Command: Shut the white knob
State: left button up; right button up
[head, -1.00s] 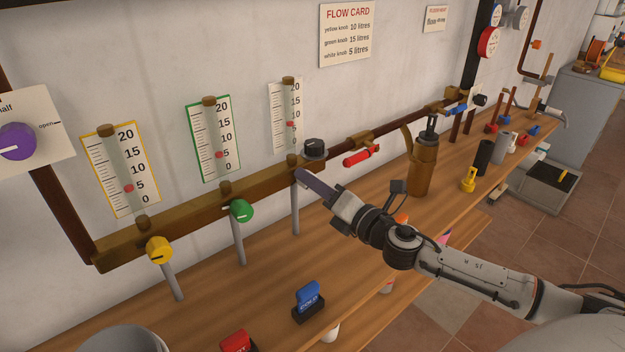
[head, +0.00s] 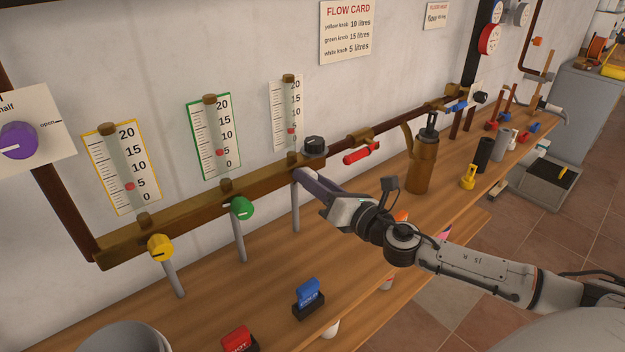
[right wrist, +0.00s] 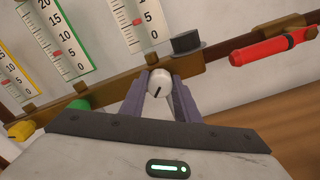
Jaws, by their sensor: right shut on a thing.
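The white knob (right wrist: 159,83) shows in the right wrist view between the two fingers of my right gripper (right wrist: 160,96); a dark pointer line on its face slants down and to the right. My right gripper (head: 303,178) is shut on it, at the rail's third outlet. In the head view the knob is hidden behind the gripper. Above it stands the white-framed flow gauge (head: 287,112), its red marker (head: 291,131) a little above the 0 end. My left gripper is not in view.
A green knob (head: 241,208) and a yellow knob (head: 159,248) sit left on the brass rail (head: 190,218). A black knob (head: 314,145) and a red-handled valve (head: 361,153) are close on the right. A brown bottle (head: 422,165) stands on the bench.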

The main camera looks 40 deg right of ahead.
jog(key=o, duration=1.1)
jog(key=shift+c, duration=0.2)
jog(key=s+b, duration=0.2)
jog(key=s, duration=0.8)
jog(key=shift+s+d, duration=0.2)
jog(key=shift+d, duration=0.2)
